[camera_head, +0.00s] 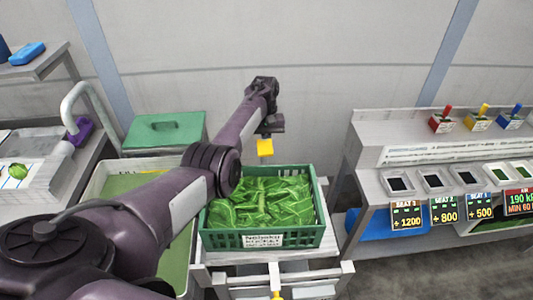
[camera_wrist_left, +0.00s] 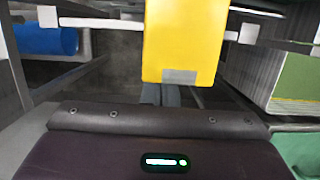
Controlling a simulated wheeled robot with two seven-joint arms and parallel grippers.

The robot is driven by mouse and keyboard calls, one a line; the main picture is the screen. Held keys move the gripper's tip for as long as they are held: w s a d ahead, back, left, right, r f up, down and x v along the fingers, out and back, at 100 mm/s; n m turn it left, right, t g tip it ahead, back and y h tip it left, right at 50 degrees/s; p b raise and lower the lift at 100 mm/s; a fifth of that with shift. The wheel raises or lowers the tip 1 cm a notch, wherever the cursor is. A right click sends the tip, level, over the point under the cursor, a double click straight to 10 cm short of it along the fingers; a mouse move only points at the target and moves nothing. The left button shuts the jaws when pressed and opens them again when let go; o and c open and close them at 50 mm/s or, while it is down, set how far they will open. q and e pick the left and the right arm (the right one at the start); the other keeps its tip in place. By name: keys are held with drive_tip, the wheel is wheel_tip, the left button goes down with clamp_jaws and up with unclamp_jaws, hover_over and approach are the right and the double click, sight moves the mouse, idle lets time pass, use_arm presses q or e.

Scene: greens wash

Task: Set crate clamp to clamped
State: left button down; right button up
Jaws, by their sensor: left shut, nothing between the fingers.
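The green crate (camera_head: 218,240) stands on a pale stand, full of bagged leafy greens (camera_head: 262,203). A yellow block (camera_head: 265,147) shows just behind the crate's back rim; I take it for the clamp's handle. It looms large in the left wrist view (camera_wrist_left: 185,38), with a pale crossbar (camera_wrist_left: 100,22) behind it. My left gripper (camera_head: 270,126) is just above the yellow block in the head view. Its fingers (camera_wrist_left: 161,94) are shut and empty; the block partly hides them, and I cannot tell whether they touch it. The clamp's setting is not clear. My right gripper is out of view.
A green-lidded box (camera_head: 164,131) and pale bin (camera_head: 98,184) stand left of the crate. At right is a counter (camera_head: 375,187) with score signs and coloured switches. A sink bench (camera_head: 50,185) is at far left.

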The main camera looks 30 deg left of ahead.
use_arm(q)
drive_tip(key=r, duration=0.1)
drive_tip(key=w+r, duration=0.1)
drive_tip(key=r, duration=0.1)
drive_tip(key=shift+w+a+p, duration=0.15)
drive_tip(key=shift+w+p, duration=0.1)
drive_tip(key=shift+p, duration=0.05)
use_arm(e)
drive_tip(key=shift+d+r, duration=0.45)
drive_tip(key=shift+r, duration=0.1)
use_arm(q)
drive_tip(key=shift+f, duration=0.1)
